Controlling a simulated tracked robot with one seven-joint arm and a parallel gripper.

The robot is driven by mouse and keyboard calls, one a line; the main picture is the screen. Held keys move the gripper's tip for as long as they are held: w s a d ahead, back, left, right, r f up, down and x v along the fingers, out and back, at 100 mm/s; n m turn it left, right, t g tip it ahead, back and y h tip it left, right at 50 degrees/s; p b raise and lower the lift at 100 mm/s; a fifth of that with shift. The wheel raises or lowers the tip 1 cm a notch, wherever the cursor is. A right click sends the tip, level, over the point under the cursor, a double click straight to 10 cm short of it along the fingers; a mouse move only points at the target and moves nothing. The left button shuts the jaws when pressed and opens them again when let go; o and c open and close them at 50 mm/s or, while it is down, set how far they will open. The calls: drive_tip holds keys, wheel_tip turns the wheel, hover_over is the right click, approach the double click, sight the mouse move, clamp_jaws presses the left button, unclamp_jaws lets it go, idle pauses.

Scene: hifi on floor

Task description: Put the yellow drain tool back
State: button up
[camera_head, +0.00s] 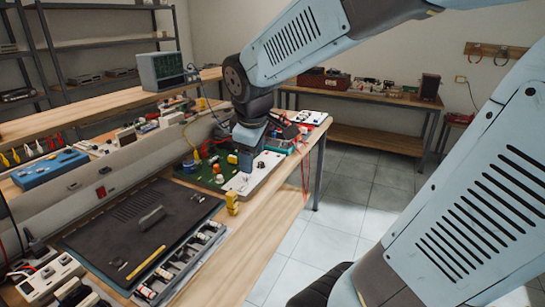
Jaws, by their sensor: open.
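A thin yellow stick (145,262), which may be the yellow drain tool, lies slantwise on the dark mat (110,225) at the left of the bench. A small upright yellow piece (232,203) stands on the wood at the mat's right edge; I cannot tell which of the two is the drain tool. My gripper (245,163) points down over the green and white panel (256,175), apart from both yellow things. It is open, with nothing seen in it. Its fingers are small and partly hidden by my wrist.
A tray of small parts (185,262) lies along the mat's front edge. A grey block (152,218) sits on the mat. Red wires hang off the bench's far end. Bare wood shows along the front edge.

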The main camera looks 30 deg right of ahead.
drive_tip(key=s+r+m+t+y, duration=0.1)
drive_tip(key=s+r+m, duration=0.3)
drive_tip(key=s+m, duration=0.5)
drive_tip(key=shift+s+t, duration=0.3)
drive_tip(key=shift+s, duration=0.55)
drive_tip(key=shift+a, duration=0.1)
drive_tip(key=shift+c, duration=0.3)
